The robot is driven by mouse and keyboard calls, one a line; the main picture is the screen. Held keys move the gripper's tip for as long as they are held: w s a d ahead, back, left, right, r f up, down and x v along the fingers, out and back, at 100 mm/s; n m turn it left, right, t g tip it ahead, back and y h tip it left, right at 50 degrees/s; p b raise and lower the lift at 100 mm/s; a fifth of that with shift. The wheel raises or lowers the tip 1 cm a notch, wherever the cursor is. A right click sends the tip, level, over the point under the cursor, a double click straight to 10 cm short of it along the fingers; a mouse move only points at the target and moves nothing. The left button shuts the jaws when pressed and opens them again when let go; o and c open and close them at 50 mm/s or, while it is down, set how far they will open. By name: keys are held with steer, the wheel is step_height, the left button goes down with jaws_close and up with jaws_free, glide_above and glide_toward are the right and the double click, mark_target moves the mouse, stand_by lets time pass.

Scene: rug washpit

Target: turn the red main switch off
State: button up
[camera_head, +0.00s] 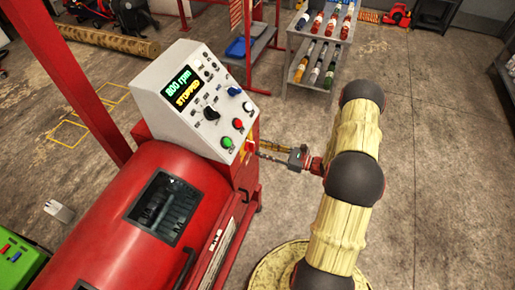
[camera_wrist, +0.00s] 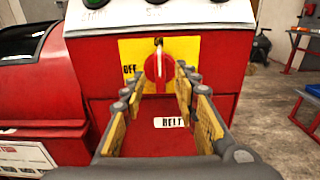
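The red main switch (camera_wrist: 159,69) is a round knob on a yellow plate (camera_wrist: 128,52) on the red front of the machine. Its white mark points up, and "OFF" is printed at the plate's left. The plate's right side is partly hidden by a finger. My gripper (camera_wrist: 160,78) is open, with one finger on each side of the knob. The right finger is close to the knob's edge; I cannot tell whether it touches. In the head view my gripper (camera_head: 268,150) reaches the machine's right end, where the yellow plate (camera_head: 249,146) shows small.
The machine's control panel (camera_head: 205,100) has several knobs and buttons, and its display reads "800 rpm" and "STOPPED". A "BELT" label (camera_wrist: 169,122) is below the switch. A bottle shelf (camera_head: 318,45) stands behind. The floor (camera_head: 440,150) at right is clear.

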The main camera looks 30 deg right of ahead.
mark_target(254, 146)
steer(key=shift+x, duration=1.5)
steer(key=shift+c, duration=0.7)
jaws_close()
